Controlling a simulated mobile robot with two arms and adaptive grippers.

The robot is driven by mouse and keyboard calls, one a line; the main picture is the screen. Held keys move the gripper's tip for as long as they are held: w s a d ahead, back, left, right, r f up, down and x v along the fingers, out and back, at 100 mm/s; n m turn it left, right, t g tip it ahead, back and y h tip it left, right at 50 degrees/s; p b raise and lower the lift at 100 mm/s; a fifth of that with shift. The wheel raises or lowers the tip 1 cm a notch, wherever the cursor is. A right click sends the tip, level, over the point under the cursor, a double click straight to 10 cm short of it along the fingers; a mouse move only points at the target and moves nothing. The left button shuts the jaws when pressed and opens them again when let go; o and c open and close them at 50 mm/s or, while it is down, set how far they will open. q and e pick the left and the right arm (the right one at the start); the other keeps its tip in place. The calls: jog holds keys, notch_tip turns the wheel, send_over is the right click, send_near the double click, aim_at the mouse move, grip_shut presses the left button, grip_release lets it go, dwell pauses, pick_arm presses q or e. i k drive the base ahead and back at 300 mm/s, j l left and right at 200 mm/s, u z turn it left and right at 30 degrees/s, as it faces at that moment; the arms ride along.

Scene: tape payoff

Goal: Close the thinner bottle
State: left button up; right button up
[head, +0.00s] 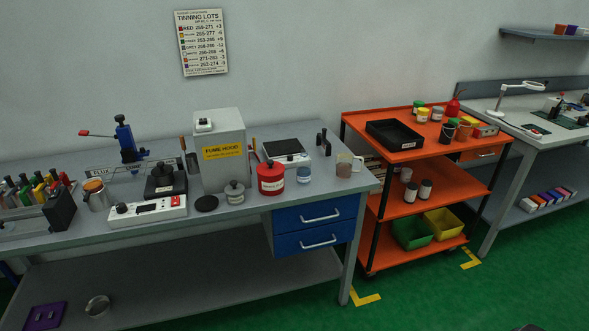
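No bottle in the head view has a label that I can read as thinner. A red bottle with a narrow top (453,107) stands on the orange cart. Neither of my grippers is in view.
Blue drawers (317,213) hang under the bench's right end. A bluish jar (303,175) and a clear beaker (344,168) stand near that end. The orange cart (365,125) stands to its right with a black tray (394,134). Green floor in front is clear.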

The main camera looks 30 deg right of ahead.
aim_at(303, 166)
jog(key=i+l, duration=0.15)
jog(key=l, duration=0.25)
jog(key=i+l, duration=0.15)
jog(key=l, duration=0.25)
jog(key=u, duration=1.45)
